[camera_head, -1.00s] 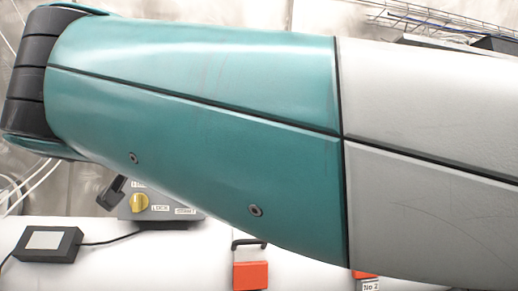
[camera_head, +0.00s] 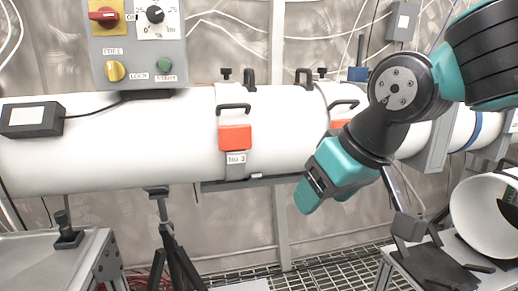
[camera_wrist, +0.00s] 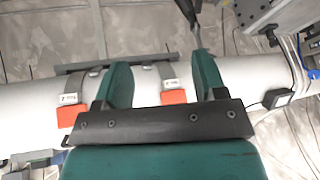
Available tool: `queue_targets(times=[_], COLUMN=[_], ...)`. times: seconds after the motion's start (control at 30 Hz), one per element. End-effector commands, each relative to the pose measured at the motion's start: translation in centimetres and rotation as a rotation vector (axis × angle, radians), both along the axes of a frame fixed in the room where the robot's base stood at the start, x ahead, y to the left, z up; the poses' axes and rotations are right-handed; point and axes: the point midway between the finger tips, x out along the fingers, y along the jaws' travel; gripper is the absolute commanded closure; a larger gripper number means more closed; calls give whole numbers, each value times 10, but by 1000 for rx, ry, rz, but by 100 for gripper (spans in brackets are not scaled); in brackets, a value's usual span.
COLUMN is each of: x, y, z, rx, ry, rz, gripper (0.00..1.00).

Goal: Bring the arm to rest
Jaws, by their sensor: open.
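My gripper (camera_head: 326,196) hangs in front of the white pipe (camera_head: 90,160), right of centre in the head view, pointing down and to the left. In the wrist view its two teal fingers (camera_wrist: 162,78) stand apart with nothing between them. The pipe passes behind the fingers there. My arm comes in from the right edge of the head view and bends down at the wrist. The gripper and wrist hide part of the pipe and part of the right-hand orange latch (camera_head: 340,125).
Another orange latch (camera_head: 235,138) is on the pipe. A control box (camera_head: 137,45) with knobs hangs upper left; a small black box (camera_head: 32,119) sits on the pipe. A black stand (camera_head: 170,240) supports the pipe. A white open cylinder (camera_head: 484,208) is at right. Grating (camera_head: 320,268) lies below.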

Motion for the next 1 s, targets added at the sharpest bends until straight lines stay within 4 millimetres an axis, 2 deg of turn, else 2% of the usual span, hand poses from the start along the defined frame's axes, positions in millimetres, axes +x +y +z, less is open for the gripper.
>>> queue_targets(times=[0.03,0.1,0.33,0.37,0.4,0.8,0.9,1.0], x=[-22,-53,-148,-143,-142,-141,-141,-141], y=[-16,-29,-57,-55,-54,-54,-54,-54], z=[-14,-31,-68,-47,-35,70,84,89], rx=[-7,-11,14,13,11,10,10,10], ry=[59,140,360,349,348,346,346,346], rz=[15,49,146,147,147,146,146,146], gripper=[36,36,36,36,36,36,36,36])
